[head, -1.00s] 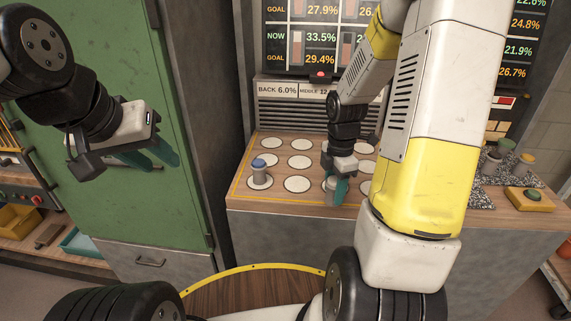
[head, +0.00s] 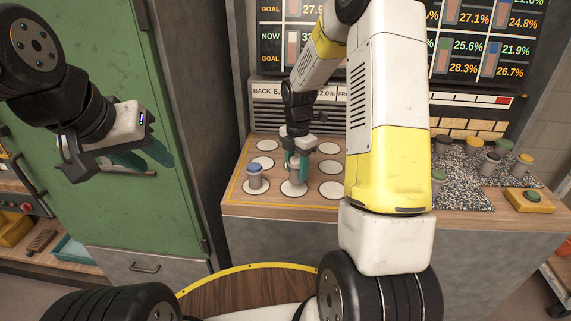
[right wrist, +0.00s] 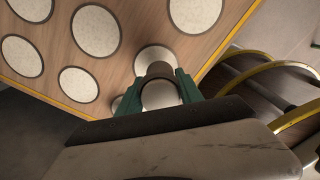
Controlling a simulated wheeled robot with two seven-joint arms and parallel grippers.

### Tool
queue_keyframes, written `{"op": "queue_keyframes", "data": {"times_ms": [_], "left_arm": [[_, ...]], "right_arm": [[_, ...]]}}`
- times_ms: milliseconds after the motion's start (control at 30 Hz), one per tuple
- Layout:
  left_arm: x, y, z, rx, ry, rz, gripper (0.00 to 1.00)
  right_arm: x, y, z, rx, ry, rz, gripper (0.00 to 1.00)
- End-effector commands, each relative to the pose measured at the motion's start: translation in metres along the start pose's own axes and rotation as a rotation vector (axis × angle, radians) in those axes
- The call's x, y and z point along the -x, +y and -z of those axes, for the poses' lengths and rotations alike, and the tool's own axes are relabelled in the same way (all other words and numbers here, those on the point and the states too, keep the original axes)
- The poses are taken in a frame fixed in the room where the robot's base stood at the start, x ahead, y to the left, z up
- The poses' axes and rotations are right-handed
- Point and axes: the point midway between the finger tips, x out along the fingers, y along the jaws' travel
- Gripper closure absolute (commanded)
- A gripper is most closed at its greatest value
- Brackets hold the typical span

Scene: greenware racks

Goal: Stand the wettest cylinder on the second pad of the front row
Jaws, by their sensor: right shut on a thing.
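My right gripper (head: 298,160) is shut on a grey cylinder (head: 294,178), which it holds upright at the second pad (head: 286,190) of the front row. The cylinder's top is hidden by the fingers in the head view. I cannot tell whether its base touches the pad. In the right wrist view the cylinder (right wrist: 160,94) sits between the green fingertips, with a pale pad (right wrist: 154,56) beyond it. A blue-capped cylinder (head: 254,179) stands on the first pad of the front row. My left gripper (head: 145,158) is empty, its fingers apart, before the green cabinet.
Several cylinders with coloured caps, one green (head: 504,145), stand on speckled mats (head: 465,190) at the right. The front-row pad (head: 330,189) right of the held cylinder is bare. A screen (head: 470,55) hangs behind.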

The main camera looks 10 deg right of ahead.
Motion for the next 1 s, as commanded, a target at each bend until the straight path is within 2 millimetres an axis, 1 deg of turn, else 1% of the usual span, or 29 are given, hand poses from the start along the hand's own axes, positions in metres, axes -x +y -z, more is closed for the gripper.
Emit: {"op": "queue_keyframes", "data": {"times_ms": [33,167,433,767,800,867,900,1000], "left_arm": [[0.000,0.000,0.000,0.000,0.000,0.000,0.64],[0.000,0.000,0.000,0.000,0.000,0.000,0.64],[0.000,0.000,0.000,0.000,0.000,0.000,0.64],[0.000,0.000,0.000,0.000,0.000,0.000,0.64],[0.000,0.000,0.000,0.000,0.000,0.000,0.64],[0.000,0.000,0.000,0.000,0.000,0.000,0.64],[0.000,0.000,0.000,0.000,0.000,0.000,0.64],[0.000,0.000,0.000,0.000,0.000,0.000,0.64]], "right_arm": [[-0.001,0.005,0.000,0.000,0.000,0.000,1.00],[-0.004,0.009,0.000,-0.002,0.000,0.001,1.00],[-0.036,0.008,0.001,-0.002,0.001,0.002,1.00],[-0.038,0.009,0.000,-0.002,0.000,0.000,1.00],[-0.039,0.008,0.000,-0.002,0.000,0.000,0.55],[-0.039,0.009,0.000,-0.002,0.000,0.000,0.43],[-0.039,0.009,0.000,-0.002,0.000,0.000,0.35],[-0.039,0.009,0.000,-0.002,0.000,0.000,0.35]]}}
